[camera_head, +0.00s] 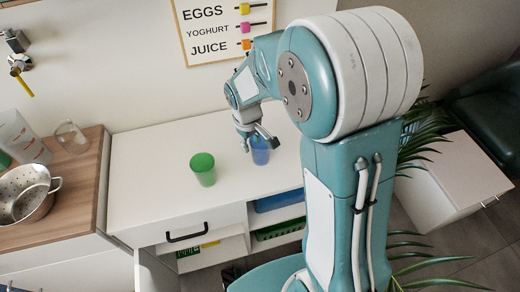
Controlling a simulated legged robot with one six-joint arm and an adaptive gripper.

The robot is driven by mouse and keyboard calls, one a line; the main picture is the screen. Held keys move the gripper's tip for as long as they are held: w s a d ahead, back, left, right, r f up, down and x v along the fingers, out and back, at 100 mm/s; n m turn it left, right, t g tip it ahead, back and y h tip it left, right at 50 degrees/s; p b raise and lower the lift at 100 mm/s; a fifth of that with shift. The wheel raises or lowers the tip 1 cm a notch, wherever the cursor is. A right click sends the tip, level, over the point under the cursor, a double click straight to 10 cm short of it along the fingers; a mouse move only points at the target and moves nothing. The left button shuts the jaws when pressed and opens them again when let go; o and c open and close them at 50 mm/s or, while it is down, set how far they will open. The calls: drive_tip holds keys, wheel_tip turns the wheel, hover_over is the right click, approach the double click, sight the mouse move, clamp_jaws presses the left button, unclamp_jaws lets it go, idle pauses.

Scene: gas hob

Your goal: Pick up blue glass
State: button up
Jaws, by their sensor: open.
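The blue glass (260,155) stands on the white cabinet top (150,185), right of a green cup. My gripper (256,140) is open at the blue glass, with its fingers overlapping the glass's upper part in the picture. I cannot tell whether the fingers touch the glass or are around it. My arm reaches in from the right and hides part of the cabinet's right side.
The green cup (203,169) stands left of the blue glass with a gap between. A wooden counter (88,165) at left holds a metal colander (28,188) and a clear glass (71,137). A plant (425,130) stands at right. The cabinet's left top is clear.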

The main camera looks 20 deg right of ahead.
sight(253, 153)
drive_tip(key=f, duration=0.5)
drive_tip(key=shift+w+d+f, duration=0.15)
drive_tip(key=shift+d+f, duration=0.1)
drive_tip(key=shift+d, duration=0.15)
drive_tip(key=shift+a, duration=0.1)
clamp_jaws()
